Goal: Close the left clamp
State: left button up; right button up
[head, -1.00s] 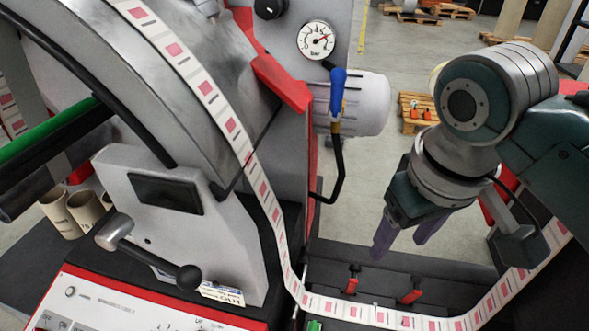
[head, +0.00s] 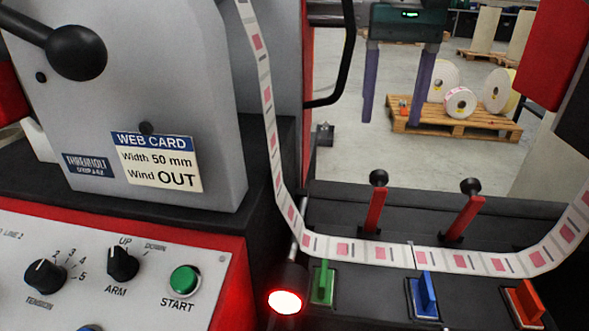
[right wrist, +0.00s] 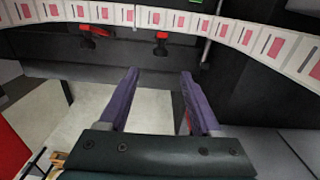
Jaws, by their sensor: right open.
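The left clamp (head: 375,208) is a red lever with a black knob on the dark splice table, beside the label web. It stands up, leaning slightly right. A similar right clamp (head: 462,216) stands up to its right. My right gripper (head: 394,118) is open and empty, its two purple fingers pointing down behind the clamps, apart from them. In the right wrist view, the left clamp (right wrist: 161,44) lies beyond the gap between the open fingertips (right wrist: 159,73), and the right clamp (right wrist: 91,36) is further left. My left gripper is not in view.
The label web (head: 375,252) crosses in front of the clamps and rises at both sides. Green (head: 323,283), blue (head: 427,294) and orange (head: 526,302) switches sit in front. A glowing red lamp (head: 285,300) and control panel (head: 110,270) are at left.

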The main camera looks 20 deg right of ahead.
aim_at(374, 203)
jog(key=shift+f, duration=0.4)
notch_tip(374, 203, down, 9)
jog(key=b, duration=0.3)
jog(key=shift+f, duration=0.2)
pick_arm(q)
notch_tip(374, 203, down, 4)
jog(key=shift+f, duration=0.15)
pick_arm(e)
grip_shut()
dwell(0.7)
